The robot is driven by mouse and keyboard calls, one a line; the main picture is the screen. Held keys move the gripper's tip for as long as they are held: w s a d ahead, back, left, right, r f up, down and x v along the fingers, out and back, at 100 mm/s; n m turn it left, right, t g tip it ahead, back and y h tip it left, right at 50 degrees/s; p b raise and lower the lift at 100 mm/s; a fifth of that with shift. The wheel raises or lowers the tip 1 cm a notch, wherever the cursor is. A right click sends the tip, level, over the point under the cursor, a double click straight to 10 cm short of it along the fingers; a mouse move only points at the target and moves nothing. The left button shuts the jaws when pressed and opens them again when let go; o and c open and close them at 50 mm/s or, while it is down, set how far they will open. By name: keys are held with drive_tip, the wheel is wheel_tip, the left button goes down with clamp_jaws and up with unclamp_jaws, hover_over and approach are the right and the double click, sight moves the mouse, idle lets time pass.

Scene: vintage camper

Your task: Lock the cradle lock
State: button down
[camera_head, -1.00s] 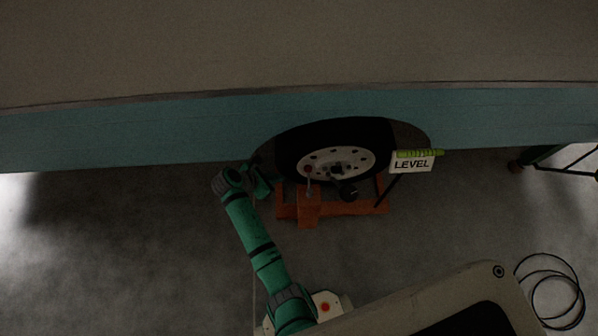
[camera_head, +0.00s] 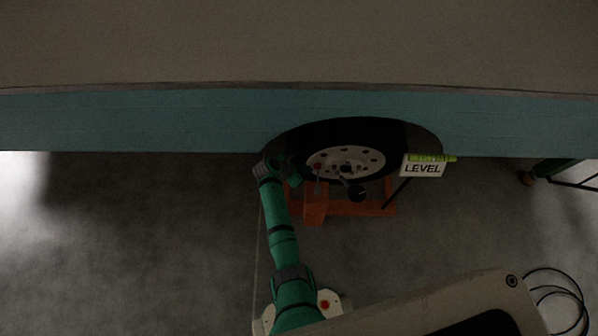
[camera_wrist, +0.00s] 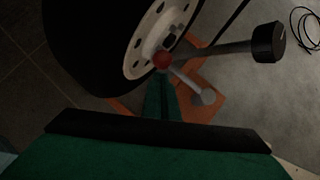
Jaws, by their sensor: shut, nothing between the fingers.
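The orange cradle (camera_head: 360,208) stands on the floor under the camper's wheel. It also shows below the wheel in the wrist view (camera_wrist: 125,106). A lever with a red ball knob (camera_head: 318,166) rises at the cradle's left side, in front of the wheel. In the wrist view the red knob (camera_wrist: 162,60) sits just beyond my fingertips, its rod running down to a pale round end. My gripper (camera_wrist: 160,88) is shut and empty, pointing at the knob; I cannot tell whether it touches. In the head view my gripper (camera_head: 290,173) is left of the lever, partly hidden by my arm.
A crank with a black knob (camera_head: 357,194) sticks out right of the lever; it also shows in the wrist view (camera_wrist: 266,43). The tyre (camera_head: 400,140) is close behind. A LEVEL sign (camera_head: 422,169) with a green level hangs right. Floor in front is mostly clear.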

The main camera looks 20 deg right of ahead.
drive_tip(key=shift+w+d, duration=0.2)
drive_tip(key=shift+d, duration=0.3)
